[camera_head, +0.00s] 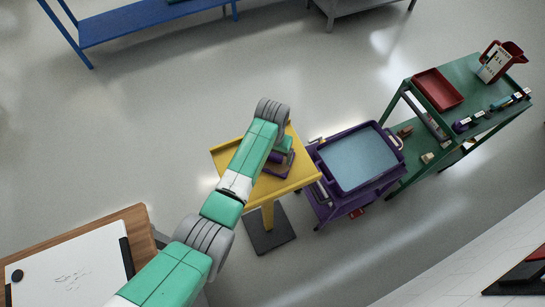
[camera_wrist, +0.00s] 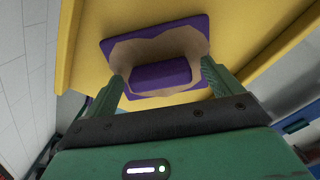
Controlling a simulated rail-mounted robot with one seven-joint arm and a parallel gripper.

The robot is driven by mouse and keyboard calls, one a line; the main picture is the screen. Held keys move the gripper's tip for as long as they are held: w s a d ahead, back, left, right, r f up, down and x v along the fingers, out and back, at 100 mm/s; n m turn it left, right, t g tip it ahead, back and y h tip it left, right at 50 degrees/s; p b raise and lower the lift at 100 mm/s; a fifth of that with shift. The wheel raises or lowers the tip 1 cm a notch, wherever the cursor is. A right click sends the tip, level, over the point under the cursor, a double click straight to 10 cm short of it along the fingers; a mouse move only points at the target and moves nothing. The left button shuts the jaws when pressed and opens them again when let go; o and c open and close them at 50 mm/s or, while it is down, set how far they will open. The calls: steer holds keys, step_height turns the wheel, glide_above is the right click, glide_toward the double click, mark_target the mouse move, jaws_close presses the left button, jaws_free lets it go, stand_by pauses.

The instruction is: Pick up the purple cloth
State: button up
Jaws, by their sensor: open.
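The purple cloth (camera_wrist: 162,75) shows in the wrist view as a compact, roll-like purple shape. It lies on a flat piece with purple edges and a tan middle (camera_wrist: 125,50), on a yellow tabletop (camera_wrist: 85,25). My gripper (camera_wrist: 163,78) is open, with one green finger on each side of the cloth. I cannot tell whether the fingers touch it. In the head view, my arm hides part of the yellow table (camera_head: 305,172), and the purple cloth (camera_head: 276,157) shows only in part beside my gripper.
A purple cart (camera_head: 335,205) with a blue-grey top stands just right of the yellow table. A whiteboard (camera_head: 70,270) is at lower left. Open floor lies behind.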

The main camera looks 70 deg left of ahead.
steer(key=shift+f, duration=0.2)
steer(key=c, duration=1.4)
steer(key=shift+r, duration=0.45)
step_height(320, 180, up, 3)
steer(key=shift+f, duration=0.2)
steer(key=s+d, duration=0.2)
steer(key=d, duration=0.2)
steer(key=s+d+r, duration=0.1)
steer(key=s+d, duration=0.2)
steer(key=d, duration=0.2)
steer(key=s+d, duration=0.3)
steer(key=d, duration=0.2)
steer(key=shift+r, duration=0.25)
